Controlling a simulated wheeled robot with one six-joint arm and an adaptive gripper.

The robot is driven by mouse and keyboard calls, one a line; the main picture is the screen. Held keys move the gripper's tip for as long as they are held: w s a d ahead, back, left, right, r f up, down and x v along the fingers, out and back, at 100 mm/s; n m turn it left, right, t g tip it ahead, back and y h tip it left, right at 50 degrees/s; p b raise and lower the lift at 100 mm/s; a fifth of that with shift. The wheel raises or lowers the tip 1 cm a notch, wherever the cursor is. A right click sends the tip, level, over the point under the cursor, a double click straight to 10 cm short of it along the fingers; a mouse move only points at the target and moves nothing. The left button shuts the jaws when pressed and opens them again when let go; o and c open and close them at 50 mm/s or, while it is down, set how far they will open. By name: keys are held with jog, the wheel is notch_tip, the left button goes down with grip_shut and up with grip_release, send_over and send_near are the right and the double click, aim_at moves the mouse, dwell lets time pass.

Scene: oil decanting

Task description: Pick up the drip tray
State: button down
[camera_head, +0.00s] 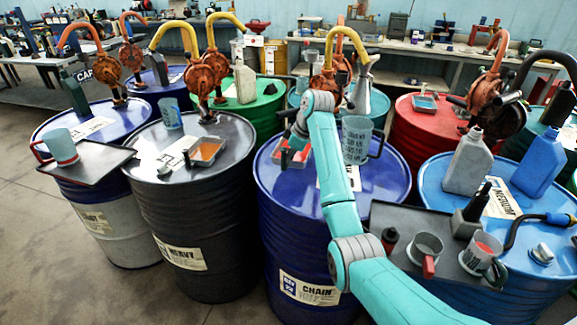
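Several small shallow trays sit on the drum tops, and I cannot tell which one the task means. A small red-orange tray (284,158) lies on the blue CHAIN drum (262,183), partly hidden by my teal arm. My gripper (286,138) is small and dark at the far end of the arm, close above this tray. I cannot tell whether it touches the tray or whether its fingers are open. An orange-lined grey tray (207,151) lies on the black HEAVY drum (196,193). A tray with a blue inside (425,104) lies on the red drum (400,125).
A grey measuring jug (356,140) stands close right of my arm. Rust-red hand pumps (205,75) with curved hoses rise from the drums. Dark flat shelves (88,172) jut out at left and at front right, holding mugs. Floor is clear at front left.

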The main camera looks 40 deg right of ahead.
jog(key=shift+r, duration=1.9)
jog(key=shift+r, duration=0.1)
